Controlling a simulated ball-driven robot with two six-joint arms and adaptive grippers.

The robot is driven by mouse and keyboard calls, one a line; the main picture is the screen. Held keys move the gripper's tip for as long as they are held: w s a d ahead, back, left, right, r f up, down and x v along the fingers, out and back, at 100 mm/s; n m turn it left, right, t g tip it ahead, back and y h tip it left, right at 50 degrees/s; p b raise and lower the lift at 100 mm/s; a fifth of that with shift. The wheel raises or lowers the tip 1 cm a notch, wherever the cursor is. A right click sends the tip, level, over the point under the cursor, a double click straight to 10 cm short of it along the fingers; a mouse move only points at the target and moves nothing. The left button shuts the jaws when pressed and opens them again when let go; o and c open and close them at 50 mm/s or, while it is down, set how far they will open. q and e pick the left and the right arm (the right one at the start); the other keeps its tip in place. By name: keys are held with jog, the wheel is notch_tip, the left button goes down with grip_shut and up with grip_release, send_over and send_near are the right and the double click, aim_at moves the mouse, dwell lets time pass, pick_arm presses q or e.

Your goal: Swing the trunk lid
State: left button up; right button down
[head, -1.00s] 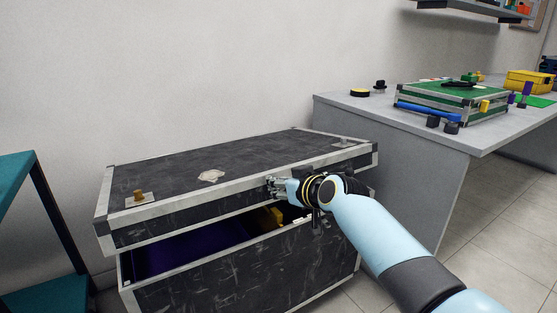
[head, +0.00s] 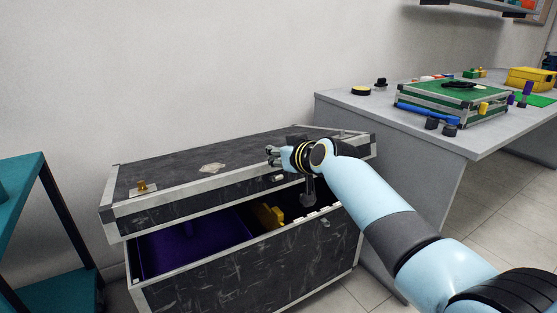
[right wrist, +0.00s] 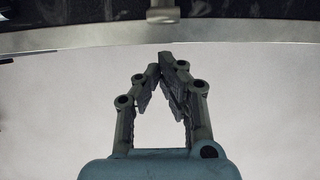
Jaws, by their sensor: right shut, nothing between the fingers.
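The black trunk (head: 240,263) with metal edging stands against the wall. Its lid (head: 170,180) is raised part way, with a gap along the front between lid and body. My right gripper (head: 271,155) is at the lid's front edge, right of the middle; I cannot tell if it touches. In the right wrist view its fingers (right wrist: 163,68) are shut with tips together and nothing between them. A metal trim strip (right wrist: 80,38) and a small metal fitting (right wrist: 162,12) show beyond the tips. My left gripper is out of view.
Inside the trunk are a purple lining (head: 185,245) and a yellow item (head: 268,215). A grey table (head: 400,125) stands close on the right, bearing a green case (head: 435,96) and small items. A teal shelf (head: 22,195) is at the left. Wall space above the lid is clear.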

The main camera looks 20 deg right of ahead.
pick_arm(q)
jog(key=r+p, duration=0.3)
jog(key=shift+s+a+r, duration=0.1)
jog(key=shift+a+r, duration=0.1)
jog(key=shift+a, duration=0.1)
pick_arm(e)
notch_tip(320, 180, up, 7)
jog(key=w+a, duration=0.1)
jog(key=w, duration=0.2)
jog(key=shift+f, duration=0.2)
jog(key=shift+a, duration=0.1)
pick_arm(q)
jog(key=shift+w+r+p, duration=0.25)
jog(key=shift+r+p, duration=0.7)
jog(key=shift+p, duration=0.05)
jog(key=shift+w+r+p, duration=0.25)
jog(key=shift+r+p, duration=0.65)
jog(key=shift+p, duration=0.1)
pick_arm(e)
jog(key=w+a+r, duration=0.1)
jog(key=w+r, duration=0.2)
jog(key=r, duration=0.3)
jog(key=w+r, duration=0.4)
jog(key=r, duration=0.3)
jog(key=shift+a+r, duration=0.3)
jog(key=shift+a, duration=0.1)
jog(key=c, duration=2)
grip_release()
jog(key=shift+w, duration=0.1)
jog(key=shift+c, duration=0.2)
